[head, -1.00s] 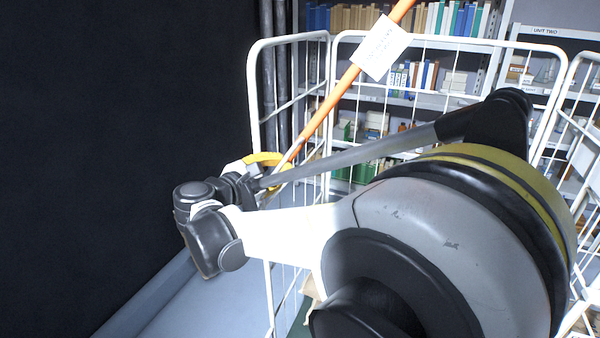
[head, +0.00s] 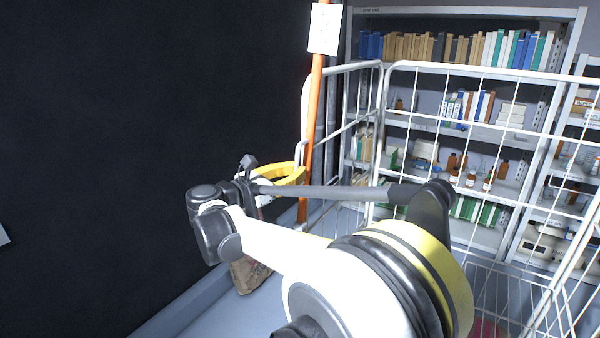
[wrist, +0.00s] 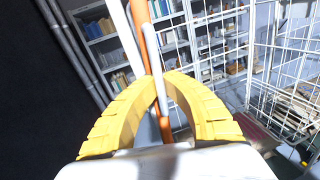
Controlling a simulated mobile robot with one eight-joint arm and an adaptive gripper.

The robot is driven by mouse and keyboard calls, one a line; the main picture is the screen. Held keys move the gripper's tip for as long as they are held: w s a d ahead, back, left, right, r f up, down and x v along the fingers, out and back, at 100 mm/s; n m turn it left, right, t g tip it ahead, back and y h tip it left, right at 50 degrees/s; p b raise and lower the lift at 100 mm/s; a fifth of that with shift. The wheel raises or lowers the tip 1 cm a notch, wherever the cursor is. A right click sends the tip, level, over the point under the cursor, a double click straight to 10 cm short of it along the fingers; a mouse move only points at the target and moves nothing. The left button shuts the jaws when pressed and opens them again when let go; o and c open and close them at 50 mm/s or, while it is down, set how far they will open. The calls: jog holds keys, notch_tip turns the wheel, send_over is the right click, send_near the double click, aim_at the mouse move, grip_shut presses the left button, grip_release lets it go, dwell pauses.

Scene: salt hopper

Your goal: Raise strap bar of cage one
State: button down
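The strap bar (head: 316,90) is a long orange bar with a white tag near its top; it stands nearly upright at the cage's left front edge. My gripper (head: 302,174) has yellow curved fingers, which meet around the bar. In the wrist view the fingertips (wrist: 158,80) come together with the orange bar (wrist: 141,30) passing between them. A thin pale rod runs beside the bar there. The white wire cage (head: 470,68) stands behind and to the right.
A dark wall (head: 120,110) fills the left side. Shelves (head: 470,12) with books and bottles stand behind the cage. A brown bag (head: 248,276) sits on the floor below my gripper. Pale floor (head: 215,310) is open at lower left.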

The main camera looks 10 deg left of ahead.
jog(key=shift+a, duration=0.15)
jog(key=c, duration=1.5)
grip_release()
jog(key=shift+a, duration=0.2)
jog(key=shift+d, duration=0.15)
jog(key=v, duration=1.2)
